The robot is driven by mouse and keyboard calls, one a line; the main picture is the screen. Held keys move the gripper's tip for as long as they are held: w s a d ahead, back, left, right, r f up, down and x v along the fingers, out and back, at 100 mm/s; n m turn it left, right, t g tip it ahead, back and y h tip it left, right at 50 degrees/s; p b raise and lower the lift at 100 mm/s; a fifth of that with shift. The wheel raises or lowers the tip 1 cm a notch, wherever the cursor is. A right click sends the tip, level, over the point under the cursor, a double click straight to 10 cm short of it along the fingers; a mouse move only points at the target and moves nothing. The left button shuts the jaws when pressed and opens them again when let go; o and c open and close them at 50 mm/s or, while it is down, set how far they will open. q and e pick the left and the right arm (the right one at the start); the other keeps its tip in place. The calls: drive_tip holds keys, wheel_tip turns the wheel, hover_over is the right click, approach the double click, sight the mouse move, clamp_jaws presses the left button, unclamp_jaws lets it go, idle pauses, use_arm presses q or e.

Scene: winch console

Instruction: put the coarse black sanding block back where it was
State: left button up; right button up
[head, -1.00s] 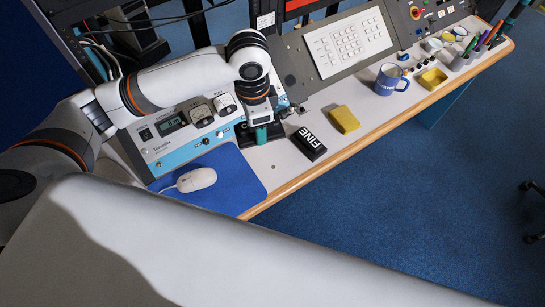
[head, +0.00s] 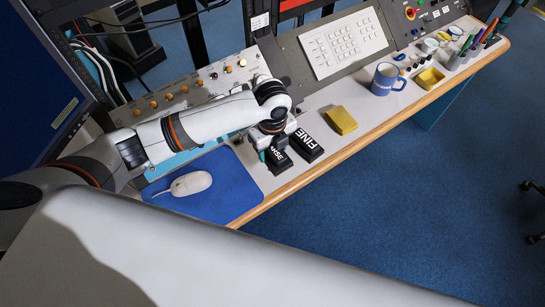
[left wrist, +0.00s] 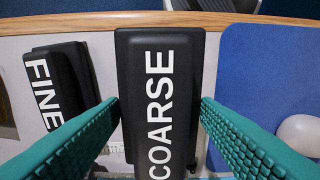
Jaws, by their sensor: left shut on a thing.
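The coarse black sanding block (head: 279,162) shows in the head view just left of the black FINE block (head: 306,145), partly hidden by my left gripper (head: 271,150). In the left wrist view the COARSE block (left wrist: 160,95) lies between the two teal fingers of my left gripper (left wrist: 160,108), which is shut on it. Its white lettering faces up. The FINE block (left wrist: 55,85) sits beside it, slightly turned, and looks smaller. The COARSE block seems a little above the desk, but I cannot tell the gap. My right gripper is not in view.
A blue mat (head: 215,205) with a white mouse (head: 191,183) lies left of the blocks. The wooden desk edge (head: 330,158) is close in front.

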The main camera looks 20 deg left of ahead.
sight(273, 158)
use_arm(q)
drive_tip(key=shift+f, duration=2.45)
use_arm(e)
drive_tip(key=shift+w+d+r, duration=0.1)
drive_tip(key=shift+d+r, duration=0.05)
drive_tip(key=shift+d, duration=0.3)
use_arm(q)
drive_tip(key=shift+f, duration=0.1)
drive_tip(key=o, duration=0.9)
wheel_tip(273, 158, up, 12)
drive_tip(key=shift+r, duration=0.15)
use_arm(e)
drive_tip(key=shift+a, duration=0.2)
